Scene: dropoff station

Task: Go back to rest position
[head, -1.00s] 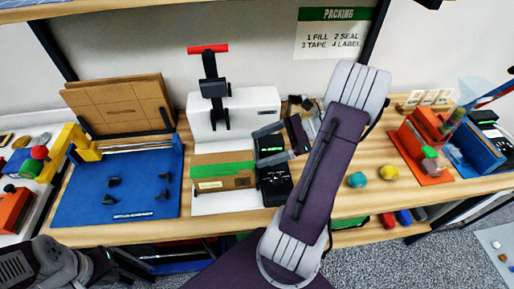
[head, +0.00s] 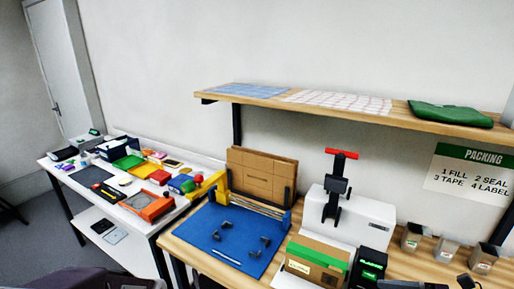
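Neither of my grippers can be made out in the head view. A dark rounded shape at the lower left edge looks like part of my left arm, with no fingers showing. Dark pieces are cut off by the bottom edge at the right, and I cannot tell what they are. The cardboard box with green tape (head: 318,262) stands on the packing bench (head: 185,240), beside a black device with a green display (head: 369,267).
A blue mat (head: 235,240) with small dark clips lies left of the white press with a red handle (head: 341,154). Several metal cups (head: 447,250) stand at right. A white table (head: 125,195) with bins is at left. A shelf (head: 350,110) hangs above. Grey floor is at far left.

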